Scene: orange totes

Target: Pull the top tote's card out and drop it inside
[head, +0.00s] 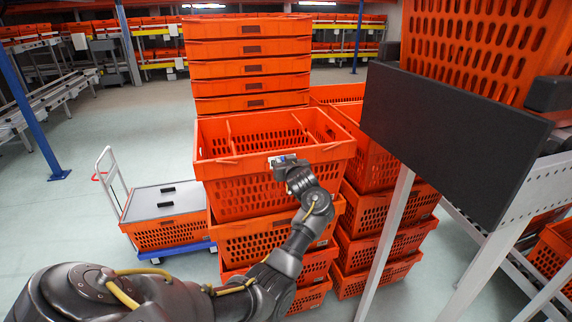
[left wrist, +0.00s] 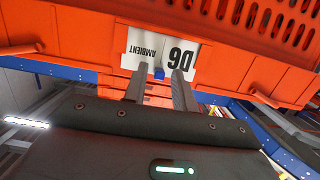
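The top tote (head: 265,200) is an orange, divided, open tote on the stack in front of me in the head view. Its near wall and rim cross the top of the left wrist view (left wrist: 60,30). A white card (left wrist: 155,48) marked D6 and AMBIENT sits on that wall, with a small blue piece (left wrist: 158,73) at its edge. My left gripper (head: 284,160) is at the near wall, just below the rim. In the left wrist view its two fingers (left wrist: 159,80) are apart, one on each side of the blue piece; contact with the card cannot be told. My right gripper is out of view.
A tall stack of orange totes (head: 250,70) stands behind. More stacked totes (head: 385,225) are at the right, near a dark panel (head: 450,135) on a pale frame. A trolley (head: 165,235) with a grey-lidded tote stands left.

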